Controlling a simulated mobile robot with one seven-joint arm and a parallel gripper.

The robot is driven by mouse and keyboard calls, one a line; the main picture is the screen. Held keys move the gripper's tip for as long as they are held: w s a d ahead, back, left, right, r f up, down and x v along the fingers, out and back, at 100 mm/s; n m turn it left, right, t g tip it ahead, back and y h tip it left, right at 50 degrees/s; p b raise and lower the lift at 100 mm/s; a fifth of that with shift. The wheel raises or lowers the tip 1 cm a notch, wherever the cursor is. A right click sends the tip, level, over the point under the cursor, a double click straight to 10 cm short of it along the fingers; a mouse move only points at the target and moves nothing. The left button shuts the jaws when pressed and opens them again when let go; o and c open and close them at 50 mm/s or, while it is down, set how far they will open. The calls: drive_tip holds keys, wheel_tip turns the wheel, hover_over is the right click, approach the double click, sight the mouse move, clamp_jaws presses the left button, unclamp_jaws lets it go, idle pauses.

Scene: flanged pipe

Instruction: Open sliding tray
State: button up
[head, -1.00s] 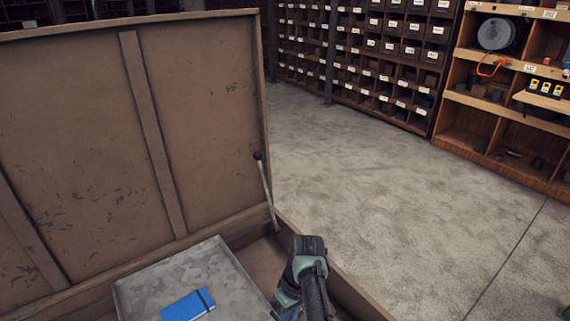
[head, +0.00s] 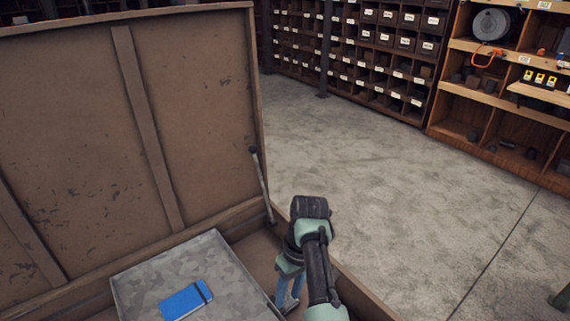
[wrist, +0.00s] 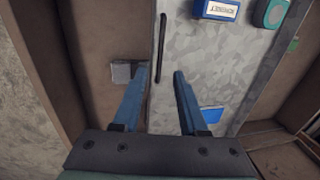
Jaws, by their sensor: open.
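The sliding tray (head: 150,272) is a grey mottled metal tray inside an open wooden chest (head: 262,250). It also shows in the wrist view (wrist: 205,60), with a dark bar-like handle (wrist: 161,50) along its left edge. My gripper (head: 286,301) is over the chest, to the right of the tray in the head view. In the wrist view my gripper (wrist: 160,72) is open, with its blue fingers apart and pointing toward the handle. The handle appears between the fingertips' lines; contact cannot be told. A blue notebook (head: 187,300) lies on the tray.
The chest's lid (head: 90,130) stands open at the left, with a metal stay (head: 261,185) at its right side. A blue labelled box (wrist: 217,9) and a teal item (wrist: 271,12) show in the wrist view. Shelves (head: 505,110) stand beyond clear floor.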

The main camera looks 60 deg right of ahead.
drive_tip(key=r, duration=0.2)
drive_tip(key=d+r, duration=0.1)
drive_tip(key=r, duration=0.2)
drive_tip(key=shift+s+r, duration=0.1)
drive_tip(key=shift+s, duration=0.1)
idle(0.3)
